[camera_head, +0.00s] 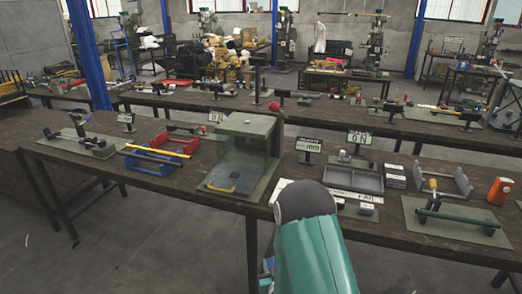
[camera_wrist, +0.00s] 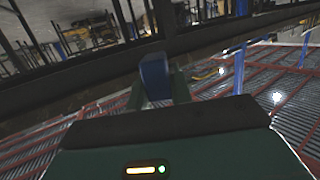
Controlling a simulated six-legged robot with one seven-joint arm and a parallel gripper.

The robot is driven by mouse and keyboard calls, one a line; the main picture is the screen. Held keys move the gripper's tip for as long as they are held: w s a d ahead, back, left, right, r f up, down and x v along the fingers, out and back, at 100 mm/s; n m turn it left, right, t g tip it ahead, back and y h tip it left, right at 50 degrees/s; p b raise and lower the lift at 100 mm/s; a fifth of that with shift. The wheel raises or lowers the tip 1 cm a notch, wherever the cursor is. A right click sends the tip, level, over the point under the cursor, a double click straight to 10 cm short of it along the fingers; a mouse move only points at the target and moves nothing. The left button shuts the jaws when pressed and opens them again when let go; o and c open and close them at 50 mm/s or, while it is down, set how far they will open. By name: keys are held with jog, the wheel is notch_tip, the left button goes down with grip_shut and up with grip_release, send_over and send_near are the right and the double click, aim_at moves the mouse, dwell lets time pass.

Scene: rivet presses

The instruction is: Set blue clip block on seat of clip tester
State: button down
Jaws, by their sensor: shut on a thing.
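In the wrist view a dark blue block (camera_wrist: 155,77) stands between the green fingers of my gripper (camera_wrist: 158,88), which is shut on it. The block's lower part is hidden by the wrist housing. In the head view my teal arm reaches down in front of the table; my gripper is not clearly visible there. I cannot tell for certain which station is the clip tester. A small grey fixture (camera_head: 349,160) stands by a display reading N (camera_head: 358,138).
A green cabinet (camera_head: 245,125) with a clear front and yellow handle stands on the near table. Left of it are a red rack (camera_head: 178,140) and a blue rack (camera_head: 152,162). A grey tray (camera_head: 353,180), a green-handled fixture (camera_head: 455,220) and an orange object (camera_head: 499,191) lie right.

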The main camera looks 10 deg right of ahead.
jog(key=w+d+r+m+h, duration=0.1)
jog(key=d+r+m+h, duration=0.1)
jog(key=d+r, duration=0.65)
jog(key=w+d+r+m+h, duration=0.1)
jog(key=d+r+h, duration=0.15)
jog(key=d, duration=1.15)
jog(key=s+d+r+m+g+h, duration=0.1)
jog(key=s+d+r, duration=0.3)
jog(key=d, duration=0.5)
jog(key=s+d+r+m+g+h, duration=0.1)
jog(key=s+d+r+m+h, duration=0.1)
jog(key=s+d+r, duration=0.3)
jog(key=d+r, duration=0.2)
jog(key=d, duration=0.2)
jog(key=shift+d, duration=0.4)
jog(key=shift+s, duration=0.1)
